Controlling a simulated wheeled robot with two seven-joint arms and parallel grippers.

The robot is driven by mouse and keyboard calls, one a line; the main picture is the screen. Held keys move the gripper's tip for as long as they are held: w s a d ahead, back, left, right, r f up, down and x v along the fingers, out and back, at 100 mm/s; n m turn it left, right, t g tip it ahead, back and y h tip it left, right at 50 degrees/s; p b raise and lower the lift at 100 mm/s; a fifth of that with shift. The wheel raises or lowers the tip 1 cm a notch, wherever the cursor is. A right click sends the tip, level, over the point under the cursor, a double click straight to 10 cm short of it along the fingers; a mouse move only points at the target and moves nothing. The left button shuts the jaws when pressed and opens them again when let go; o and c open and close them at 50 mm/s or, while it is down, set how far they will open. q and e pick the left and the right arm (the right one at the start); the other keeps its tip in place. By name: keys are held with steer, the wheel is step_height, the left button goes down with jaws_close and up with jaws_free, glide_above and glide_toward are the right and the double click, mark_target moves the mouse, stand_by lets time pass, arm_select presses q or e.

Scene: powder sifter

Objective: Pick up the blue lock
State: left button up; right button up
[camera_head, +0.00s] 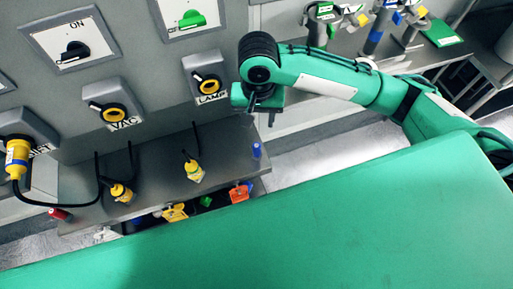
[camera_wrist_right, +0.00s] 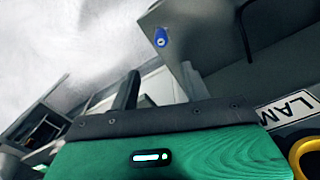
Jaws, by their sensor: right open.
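The blue lock (camera_head: 257,150) is a small upright cylinder at the right end of the grey shelf (camera_head: 225,140) below the panel. It also shows in the right wrist view as a small blue piece (camera_wrist_right: 161,37) near the top middle, on the grey shelf's corner. My right gripper (camera_head: 262,114) is open and empty, above the blue lock and apart from it, close to the LAMP switch. Its dark fingers show beyond the green gripper body in the right wrist view (camera_wrist_right: 160,88). My left gripper is not in view.
The panel has yellow-ringed switches, VAC (camera_head: 117,105) and LAMP (camera_head: 206,83). Open floor lies right of the shelf.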

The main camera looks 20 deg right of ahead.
mark_target(257, 145)
step_height(257, 145, down, 8)
steer(key=shift+s+a+f+p, duration=0.15)
steer(key=shift+f+p, duration=0.25)
steer(key=shift+f, duration=0.95)
steer(key=shift+s+f+p, duration=0.1)
steer(key=shift+f+p, duration=0.3)
steer(key=shift+f, duration=0.95)
jaws_close()
